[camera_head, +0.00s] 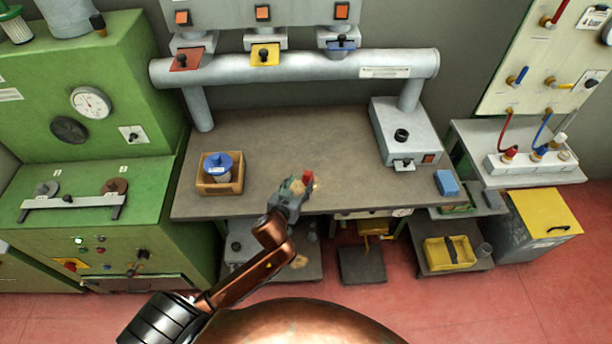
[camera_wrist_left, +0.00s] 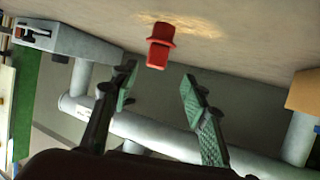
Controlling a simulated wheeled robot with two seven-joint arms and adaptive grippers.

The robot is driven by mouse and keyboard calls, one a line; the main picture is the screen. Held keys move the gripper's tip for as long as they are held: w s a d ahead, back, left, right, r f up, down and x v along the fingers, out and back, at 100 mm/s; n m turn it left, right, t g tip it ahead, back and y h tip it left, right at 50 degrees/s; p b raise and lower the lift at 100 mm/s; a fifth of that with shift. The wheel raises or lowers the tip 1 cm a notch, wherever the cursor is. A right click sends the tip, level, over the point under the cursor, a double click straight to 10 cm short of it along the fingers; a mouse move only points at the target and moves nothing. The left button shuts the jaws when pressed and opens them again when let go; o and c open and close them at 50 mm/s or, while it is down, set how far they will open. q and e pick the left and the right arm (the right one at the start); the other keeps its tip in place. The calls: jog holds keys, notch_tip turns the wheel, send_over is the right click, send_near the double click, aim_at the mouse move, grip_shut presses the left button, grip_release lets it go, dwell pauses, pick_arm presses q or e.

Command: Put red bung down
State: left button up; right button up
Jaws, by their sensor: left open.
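The red bung (camera_head: 308,177) is at the front middle of the grey-brown workbench (camera_head: 345,150), just beyond the tip of my left gripper (camera_head: 297,188). In the left wrist view the red bung (camera_wrist_left: 160,46) shows a wide collar and a narrower end, and it appears to touch the bench top by a pale patch. My left gripper (camera_wrist_left: 160,95) is open, its two green-padded fingers spread apart. The bung is ahead of the fingertips, with no finger seen touching it. My right gripper is in neither view.
A wooden box (camera_head: 207,186) with a blue-lidded jar (camera_head: 217,166) stands on the bench at left. A grey unit (camera_head: 403,134) and a blue block (camera_head: 447,183) are at right. A thick grey pipe (camera_head: 300,69) crosses the back. The bench middle is clear.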

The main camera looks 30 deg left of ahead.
aim_at(307, 178)
pick_arm(q)
jog(key=shift+w+a+f, duration=0.1)
jog(key=shift+w+f, duration=0.05)
jog(key=shift+w, duration=0.15)
jog(key=x, duration=0.2)
jog(key=b+x, duration=0.1)
jog(key=x, duration=0.1)
jog(key=d+x, duration=0.1)
jog(key=x, duration=0.2)
jog(key=shift+f, duration=0.4)
jog(key=shift+c, duration=0.6)
grip_shut()
